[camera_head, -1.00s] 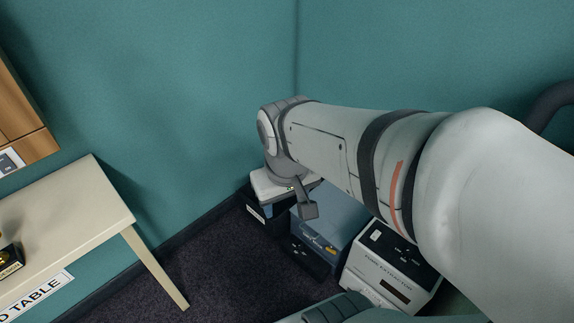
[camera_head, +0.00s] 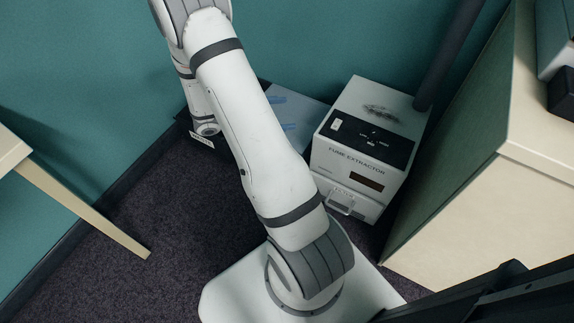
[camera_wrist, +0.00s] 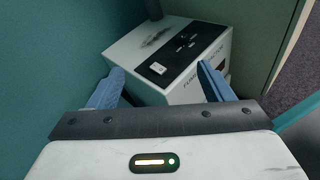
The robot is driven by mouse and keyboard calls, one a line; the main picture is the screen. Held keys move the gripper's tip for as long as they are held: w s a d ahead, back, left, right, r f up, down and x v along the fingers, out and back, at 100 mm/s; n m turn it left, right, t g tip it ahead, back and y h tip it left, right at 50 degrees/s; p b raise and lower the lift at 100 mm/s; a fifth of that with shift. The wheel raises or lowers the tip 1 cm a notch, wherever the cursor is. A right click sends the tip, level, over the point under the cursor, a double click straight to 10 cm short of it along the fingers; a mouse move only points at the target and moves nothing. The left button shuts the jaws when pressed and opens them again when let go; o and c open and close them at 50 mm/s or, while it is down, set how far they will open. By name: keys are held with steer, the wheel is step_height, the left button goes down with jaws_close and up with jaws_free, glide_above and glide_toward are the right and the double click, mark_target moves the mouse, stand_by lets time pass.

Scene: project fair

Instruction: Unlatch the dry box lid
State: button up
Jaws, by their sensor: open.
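A low box with a blue-grey top (camera_head: 298,112) sits against the wall, partly hidden behind my arm in the head view. It may be the dry box, but I cannot read its label or see its latch. My gripper (camera_wrist: 160,84) shows in the wrist view with its two blue fingers apart and nothing visibly held between them. The white fume extractor (camera_wrist: 185,50) is beyond the fingers in that view.
The fume extractor (camera_head: 366,150) stands right of the blue-topped box. A cream-sided counter (camera_head: 470,200) closes off the right. A table leg (camera_head: 85,215) is at left, with clear carpet (camera_head: 160,215) between.

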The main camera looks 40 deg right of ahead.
steer(key=w+d+f+n+t+h+b, duration=0.15)
steer(key=f+n+t+b, duration=0.5)
steer(key=f, duration=1.25)
steer(key=w+f+n+t+h+b, duration=0.1)
steer(key=w+f+n+t+b, duration=0.4)
steer(key=f, duration=1.5)
steer(key=d+n+b, duration=0.2)
steer(key=d, duration=0.4)
steer(key=shift+w+d+r+n+b, duration=0.25)
steer(key=shift+w+n+b, duration=0.1)
steer(key=shift+c, duration=0.4)
